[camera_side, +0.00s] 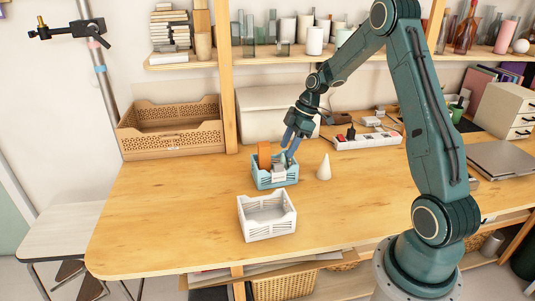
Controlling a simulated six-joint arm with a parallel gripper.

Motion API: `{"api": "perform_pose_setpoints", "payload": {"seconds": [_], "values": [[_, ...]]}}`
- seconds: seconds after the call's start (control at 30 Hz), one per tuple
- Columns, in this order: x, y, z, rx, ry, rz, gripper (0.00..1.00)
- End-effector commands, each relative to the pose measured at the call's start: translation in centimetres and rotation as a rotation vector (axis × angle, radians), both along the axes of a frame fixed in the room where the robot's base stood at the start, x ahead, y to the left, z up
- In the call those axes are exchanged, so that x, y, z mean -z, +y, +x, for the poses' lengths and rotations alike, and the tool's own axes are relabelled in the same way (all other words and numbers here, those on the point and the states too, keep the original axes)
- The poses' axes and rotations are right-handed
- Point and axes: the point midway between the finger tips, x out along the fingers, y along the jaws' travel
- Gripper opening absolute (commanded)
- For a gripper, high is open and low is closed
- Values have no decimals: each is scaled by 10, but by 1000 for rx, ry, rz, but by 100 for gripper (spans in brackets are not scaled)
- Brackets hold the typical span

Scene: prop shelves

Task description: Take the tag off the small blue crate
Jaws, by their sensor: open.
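The small blue crate (263,183) stands on the wooden table, left of the picture's middle. A small pale tag (278,172) shows at its near side, by the rim; how it is attached is too small to tell. An upright orange thing (264,154) stands in the crate's left part. My gripper (288,156) points down over the crate's right part, close above the tag. It is open, with blue fingers. Whether a finger touches the tag or the crate cannot be told from this view.
A white crate (267,232) stands just in front of the blue one. A white cone (324,168) stands to its right. Behind are a wooden basket (170,140), a white box (262,112) and a power strip (368,140). The table's left part is clear.

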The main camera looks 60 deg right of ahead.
Motion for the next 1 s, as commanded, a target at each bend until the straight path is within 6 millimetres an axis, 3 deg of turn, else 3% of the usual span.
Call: {"api": "perform_pose_setpoints", "payload": {"seconds": [0.6,1.0], "values": [[78,25,21,1,1,1,43],[96,31,26,0,0,-1,43]]}}
